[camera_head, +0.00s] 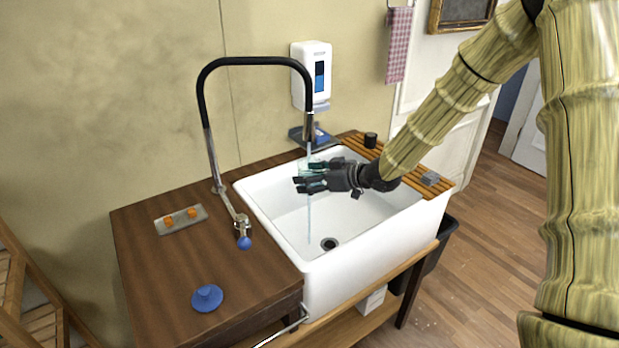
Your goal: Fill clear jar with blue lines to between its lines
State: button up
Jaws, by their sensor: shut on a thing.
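A clear jar (305,163), small and faintly teal in the head view, is between the fingers of my gripper (309,181). My dark gripper is shut on it and covers much of it. The jar is under the spout of the black tap (309,125), above the white sink (377,213). A thin stream of water (309,149) falls from the spout at the jar. A thin streak also shows below the gripper, down into the basin. The jar's blue lines and its water level are too small to make out.
The tap's blue-ended lever (244,242) is at its base on the wooden counter (150,250). A blue knobbed disc (207,297) and a grey tray (181,219) with orange pieces lie there. A slatted board (408,177) with a black cup (370,140) lies right of the sink.

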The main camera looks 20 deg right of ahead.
jog(key=s+a+r+p, duration=0.1)
jog(key=s+r, duration=0.1)
jog(key=s, duration=0.3)
jog(key=shift+s+a+r, duration=0.15)
jog(key=shift+s+a, duration=0.05)
jog(key=shift+a, duration=0.15)
dwell(0.3)
